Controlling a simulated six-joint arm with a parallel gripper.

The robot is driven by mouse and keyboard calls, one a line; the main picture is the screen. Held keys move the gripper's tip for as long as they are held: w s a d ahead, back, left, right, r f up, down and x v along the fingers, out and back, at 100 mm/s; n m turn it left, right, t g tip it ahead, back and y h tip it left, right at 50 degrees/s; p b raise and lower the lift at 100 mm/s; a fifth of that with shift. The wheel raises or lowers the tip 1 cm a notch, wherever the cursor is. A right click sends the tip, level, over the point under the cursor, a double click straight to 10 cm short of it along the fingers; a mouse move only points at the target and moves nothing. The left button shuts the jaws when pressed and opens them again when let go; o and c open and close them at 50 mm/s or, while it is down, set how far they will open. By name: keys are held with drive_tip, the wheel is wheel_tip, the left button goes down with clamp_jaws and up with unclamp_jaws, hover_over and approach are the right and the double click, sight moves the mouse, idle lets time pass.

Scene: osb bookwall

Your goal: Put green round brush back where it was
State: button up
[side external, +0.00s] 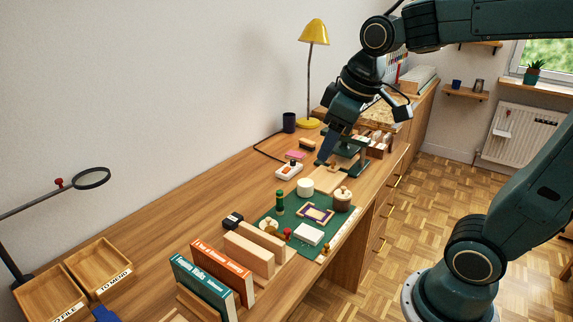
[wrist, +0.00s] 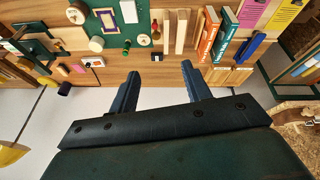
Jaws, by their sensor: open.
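The green round brush (side external: 280,203) appears to stand upright on the green mat (side external: 293,215), near its wall-side edge. In the wrist view the brush (wrist: 127,46) is near the mat's lower edge, left of my gripper's fingertips. My gripper (side external: 327,150) is raised over the far part of the desk, well apart from the brush. In the wrist view its two fingers (wrist: 160,72) are spread, with nothing between them.
On and around the mat are a white cylinder (side external: 305,187), a lidded wooden pot (side external: 342,199) and a white block (side external: 308,234). Wooden blocks and books (side external: 220,263) stand nearer. A yellow lamp (side external: 313,35) stands at the back. The wall-side desk is mostly clear.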

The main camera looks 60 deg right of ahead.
drive_tip(key=s+a+f+m+t, duration=0.1)
drive_tip(key=s+a+f+m, duration=0.1)
drive_tip(key=s, duration=0.8)
drive_tip(key=shift+s+a, duration=0.2)
drive_tip(key=shift+a, duration=0.05)
